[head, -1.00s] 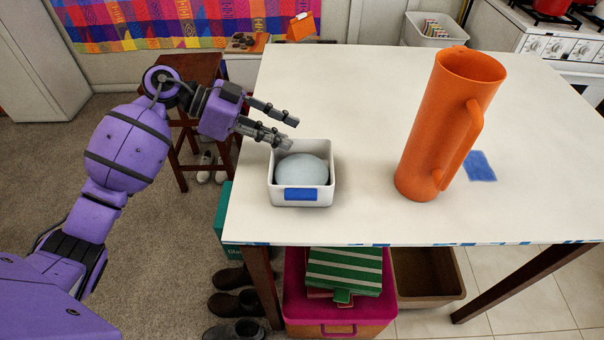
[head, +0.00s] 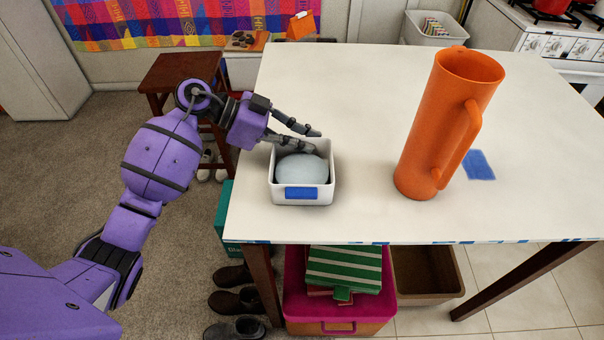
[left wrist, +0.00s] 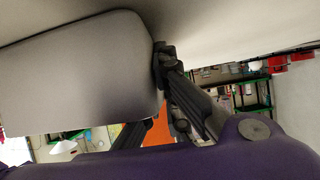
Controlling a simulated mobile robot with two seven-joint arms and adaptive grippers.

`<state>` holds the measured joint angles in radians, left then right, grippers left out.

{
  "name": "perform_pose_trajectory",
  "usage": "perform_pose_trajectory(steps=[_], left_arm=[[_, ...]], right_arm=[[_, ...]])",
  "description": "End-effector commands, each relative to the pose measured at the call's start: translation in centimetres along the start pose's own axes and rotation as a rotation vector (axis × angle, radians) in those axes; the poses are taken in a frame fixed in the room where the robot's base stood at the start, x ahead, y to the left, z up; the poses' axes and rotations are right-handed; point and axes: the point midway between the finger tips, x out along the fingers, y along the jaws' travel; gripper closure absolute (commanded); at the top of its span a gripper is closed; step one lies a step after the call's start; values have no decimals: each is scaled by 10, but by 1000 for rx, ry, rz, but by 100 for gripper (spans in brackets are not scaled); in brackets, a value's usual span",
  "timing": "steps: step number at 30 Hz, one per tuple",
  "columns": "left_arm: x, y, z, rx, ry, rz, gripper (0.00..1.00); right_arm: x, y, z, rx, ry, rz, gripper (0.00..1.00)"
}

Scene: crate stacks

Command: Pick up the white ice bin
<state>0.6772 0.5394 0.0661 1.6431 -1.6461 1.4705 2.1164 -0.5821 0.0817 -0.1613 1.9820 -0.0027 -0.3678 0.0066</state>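The white bin (head: 327,193) stands upright near the left front corner of the table, with a blue label on its front. A rounded pale grey-blue lump (head: 302,170) lies inside it. My left gripper (head: 316,140) is at the bin's back rim, its two fingers apart. The nearer finger reaches over the inside of the bin; the farther one lies beyond the back wall. Whether either touches the rim is unclear. In the left wrist view, a large pale surface, apparently the bin (left wrist: 75,75), fills the left beside the dark fingers. My right gripper is out of view.
A tall orange pitcher (head: 435,135) stands on the table (head: 350,90) to the right of the bin, with a blue patch (head: 478,165) beside it. The tabletop between bin and pitcher is clear. A dark red stool (head: 180,72) stands behind my left arm.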

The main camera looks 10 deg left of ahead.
Motion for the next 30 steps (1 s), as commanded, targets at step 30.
perform_pose_trajectory(steps=[30], left_arm=[[-81, 36, -65, 7, -5, -3, 100]], right_arm=[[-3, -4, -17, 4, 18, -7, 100]])
